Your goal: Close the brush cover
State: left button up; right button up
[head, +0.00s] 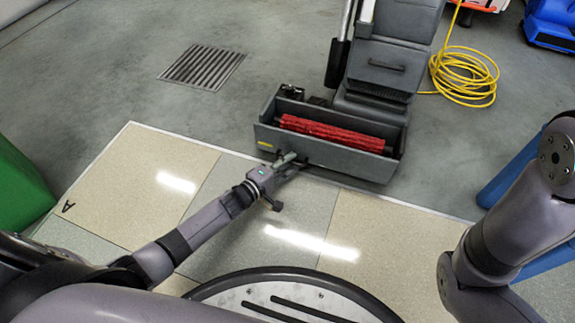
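A grey floor-cleaning machine (384,66) stands at the upper middle, its front brush housing open at the top. A red roller brush (335,133) lies exposed inside. The grey front panel (325,156) of the housing, which looks like the brush cover, stands in front of the brush. My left gripper (287,163) is at the lower left part of this panel, close to it or touching it. I cannot tell whether its fingers are apart or closed. My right arm (520,220) is folded at the right, and its gripper is not in view.
A yellow cable (463,76) lies coiled right of the machine. A floor grate (202,67) is at the upper left. A green object (20,187) stands at the left edge, blue ones at the right. The tiled floor (145,185) before the machine is clear.

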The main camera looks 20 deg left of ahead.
pick_arm(q)
jog(key=shift+c, duration=0.5)
grip_shut()
dwell(0.3)
